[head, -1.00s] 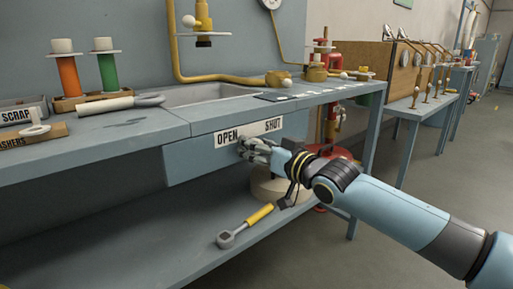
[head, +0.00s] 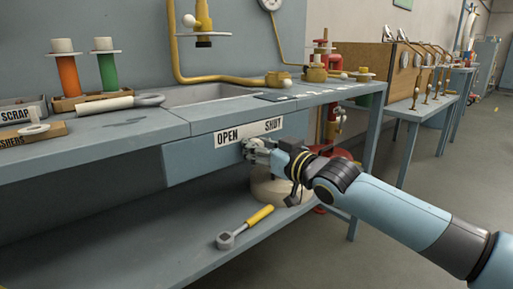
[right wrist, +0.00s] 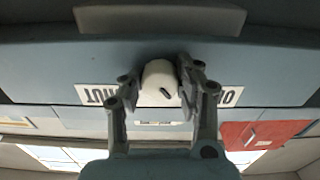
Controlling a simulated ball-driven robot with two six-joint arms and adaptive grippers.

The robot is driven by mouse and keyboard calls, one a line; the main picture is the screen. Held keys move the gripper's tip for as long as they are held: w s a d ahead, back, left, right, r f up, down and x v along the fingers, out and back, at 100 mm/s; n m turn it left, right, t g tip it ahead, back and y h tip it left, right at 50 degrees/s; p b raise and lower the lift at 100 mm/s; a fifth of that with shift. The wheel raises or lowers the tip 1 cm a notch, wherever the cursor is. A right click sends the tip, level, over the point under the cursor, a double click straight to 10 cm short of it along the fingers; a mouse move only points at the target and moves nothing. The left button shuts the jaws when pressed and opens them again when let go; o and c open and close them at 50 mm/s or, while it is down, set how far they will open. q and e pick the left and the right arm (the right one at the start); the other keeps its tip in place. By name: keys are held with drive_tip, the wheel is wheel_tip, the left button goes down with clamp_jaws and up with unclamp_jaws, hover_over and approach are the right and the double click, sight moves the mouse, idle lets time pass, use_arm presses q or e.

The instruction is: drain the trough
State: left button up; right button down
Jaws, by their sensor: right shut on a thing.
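The trough (head: 205,95) is a grey recess in the bench top, below a brass fitting on the wall; its bottom is hidden from this angle. A white label (head: 228,136) reading OPEN at left and SHUT at right is on the bench's blue front panel. My right gripper (head: 256,147) is at the panel just below the label. The right wrist view shows it shut on a white round knob (right wrist: 160,80) with a dark mark, between the two words, which appear upside down there. The knob is hidden by the fingers in the head view. My left gripper is not in view.
A yellow-handled wrench (head: 245,227) lies on the lower shelf (head: 200,260), with a pale round container (head: 280,188) behind my gripper. Floor at right is clear.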

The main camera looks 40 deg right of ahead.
drive_tip(key=shift+f+n, duration=0.15)
drive_tip(key=shift+n, duration=0.75)
drive_tip(key=n+b, duration=0.2)
drive_tip(key=n, duration=0.4)
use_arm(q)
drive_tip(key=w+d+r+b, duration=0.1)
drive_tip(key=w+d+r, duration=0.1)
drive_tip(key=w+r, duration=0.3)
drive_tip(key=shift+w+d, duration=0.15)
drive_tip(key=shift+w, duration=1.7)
use_arm(e)
drive_tip(key=shift+n, duration=1.5)
drive_tip(key=c, duration=0.9)
unclamp_jaws()
drive_tip(key=shift+s, duration=0.15)
drive_tip(key=s, duration=1.1)
drive_tip(key=shift+s+d, duration=0.35)
drive_tip(key=shift+d, duration=0.05)
